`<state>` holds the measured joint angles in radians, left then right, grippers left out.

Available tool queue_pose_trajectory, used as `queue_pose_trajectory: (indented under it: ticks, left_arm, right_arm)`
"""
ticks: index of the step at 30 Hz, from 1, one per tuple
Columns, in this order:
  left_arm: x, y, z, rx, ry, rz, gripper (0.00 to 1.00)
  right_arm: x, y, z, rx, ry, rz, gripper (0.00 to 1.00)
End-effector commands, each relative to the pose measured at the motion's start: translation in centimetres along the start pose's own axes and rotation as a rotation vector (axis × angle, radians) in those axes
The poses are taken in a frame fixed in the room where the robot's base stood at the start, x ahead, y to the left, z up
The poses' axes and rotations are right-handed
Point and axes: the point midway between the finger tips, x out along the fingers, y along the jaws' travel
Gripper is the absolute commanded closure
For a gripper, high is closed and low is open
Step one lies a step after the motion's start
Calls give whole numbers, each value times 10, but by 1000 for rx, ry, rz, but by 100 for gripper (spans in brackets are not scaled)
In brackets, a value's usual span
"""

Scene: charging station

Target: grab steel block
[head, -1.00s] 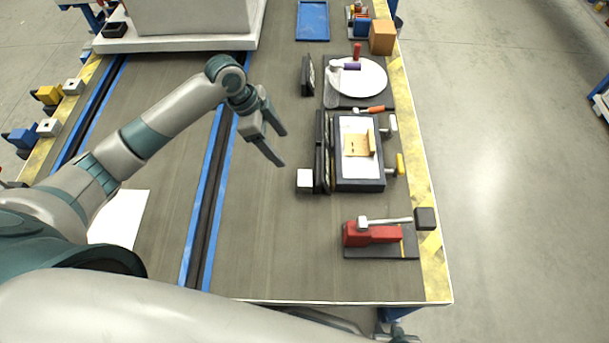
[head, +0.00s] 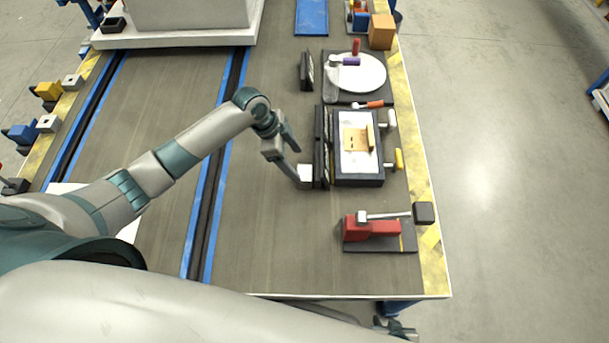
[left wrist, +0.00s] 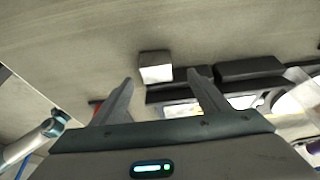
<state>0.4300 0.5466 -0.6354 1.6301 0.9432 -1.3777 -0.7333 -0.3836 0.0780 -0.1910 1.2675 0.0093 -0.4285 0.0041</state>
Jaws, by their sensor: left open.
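The steel block is a small pale cube (head: 305,173) standing on the grey table, just left of the dark upright panels. My left gripper (head: 296,168) is open, with its fingers at the block's left side and partly overlapping it in the head view. In the left wrist view the block (left wrist: 155,72) shows a bright front face and a dark top. It appears between the two fingertips (left wrist: 160,78) and a little beyond them. No contact with the fingers can be seen.
Dark panels (head: 321,150) and a black tray with a brown piece (head: 357,182) stand close right of the block. A red clamp-like tool (head: 372,228) lies nearer the front edge. A white plate (head: 370,75) is farther back. The table left of the block is clear.

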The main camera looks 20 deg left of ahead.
Motion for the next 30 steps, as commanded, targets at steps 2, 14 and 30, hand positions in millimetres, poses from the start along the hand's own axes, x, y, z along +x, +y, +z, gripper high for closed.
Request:
queue_pose_trajectory:
  ticks: [2,14,30]
  left_arm:
    - [10,0,0,-3,1,1,31]
    - [19,0,0,0,0,-1,31]
    - [62,8,-4,-3,0,1,31]
  right_arm:
    - [0,-1,1,0,0,-1,69]
    - [2,0,-7,-2,10,0,69]
    - [-2,-5,-9,-9,50,-6,69]
